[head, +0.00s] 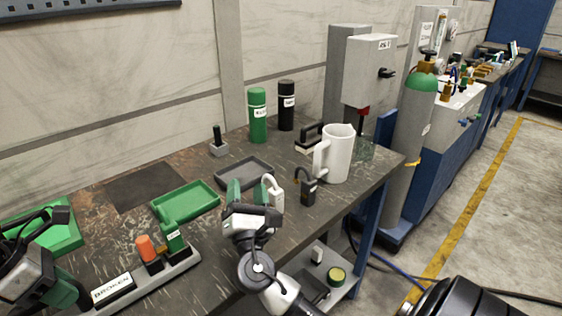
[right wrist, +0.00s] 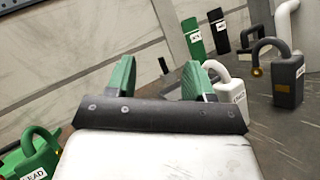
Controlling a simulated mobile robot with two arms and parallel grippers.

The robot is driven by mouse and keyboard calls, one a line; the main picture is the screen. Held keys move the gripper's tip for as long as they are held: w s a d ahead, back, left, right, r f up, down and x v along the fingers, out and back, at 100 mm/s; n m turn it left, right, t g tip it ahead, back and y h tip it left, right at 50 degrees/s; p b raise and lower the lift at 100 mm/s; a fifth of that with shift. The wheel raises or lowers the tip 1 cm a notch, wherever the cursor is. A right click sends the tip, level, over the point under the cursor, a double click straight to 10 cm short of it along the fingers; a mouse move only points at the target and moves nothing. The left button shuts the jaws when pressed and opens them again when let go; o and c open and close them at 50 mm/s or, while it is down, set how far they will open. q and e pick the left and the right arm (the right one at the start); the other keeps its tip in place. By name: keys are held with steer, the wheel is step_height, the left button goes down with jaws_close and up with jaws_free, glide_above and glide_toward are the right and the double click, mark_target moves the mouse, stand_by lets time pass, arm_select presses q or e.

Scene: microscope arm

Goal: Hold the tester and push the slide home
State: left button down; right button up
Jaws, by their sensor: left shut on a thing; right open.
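Which part is the slide I cannot tell. My left gripper (head: 74,296) is shut at the base's left end; its grip is partly hidden. My right gripper (head: 247,193) is open and empty, right of the base; its fingers show in the right wrist view (right wrist: 160,82).
A green tray (head: 207,207) and a grey tray (head: 262,165) lie behind. A white padlock (head: 277,196), black padlock (head: 308,191) and white mug (head: 338,158) stand right of my right gripper. Green (head: 258,118) and black (head: 287,108) bottles stand at the back. A dark mat (head: 143,186) lies left.

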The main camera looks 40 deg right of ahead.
arm_select(q)
steer(key=shift+r, duration=0.1)
arm_select(e)
steer(key=d+r+m+h, duration=0.1)
steer(key=d, duration=0.2)
steer(key=d+r+m, duration=0.1)
steer(key=d, duration=0.2)
steer(key=d+r+m+h, duration=0.1)
steer(key=d, duration=0.2)
steer(key=shift+s+d+r+h, duration=0.2)
steer(key=shift+r+h, duration=0.1)
arm_select(q)
steer(key=c, duration=0.8)
jaws_free()
steer(key=shift+c, duration=0.2)
